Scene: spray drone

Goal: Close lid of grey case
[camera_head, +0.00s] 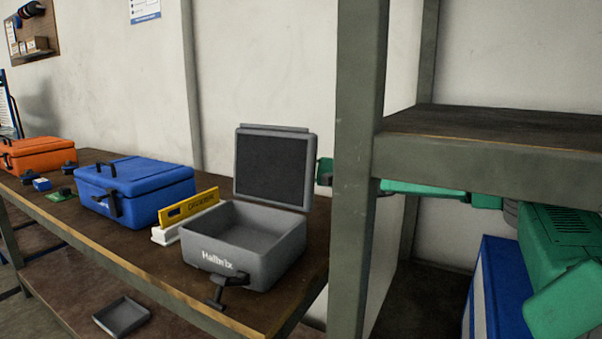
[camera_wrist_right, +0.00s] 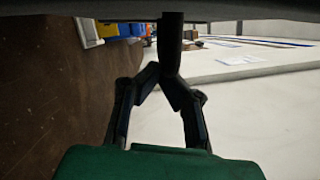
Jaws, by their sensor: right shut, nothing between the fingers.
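The grey case (camera_head: 240,245) stands on the wooden table with its lid (camera_head: 272,165) open, tilted up at the back. Its dark inner lining faces me, and the case looks empty. A dark latch (camera_head: 222,285) hangs at the front. My green right arm (camera_head: 425,190) passes behind the shelf post. A green and dark part of it (camera_head: 324,172) shows just right of the lid; the fingers are hidden there. In the right wrist view my right gripper (camera_wrist_right: 171,60) is shut and empty, its tips near a dark grey band across the top. My left gripper is out of view.
A blue case (camera_head: 135,190), a yellow level (camera_head: 188,207) and an orange case (camera_head: 35,153) stand left of the grey case. A shelf post (camera_head: 355,170) and a shelf (camera_head: 490,150) stand close on the right. A grey tray (camera_head: 121,317) lies below.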

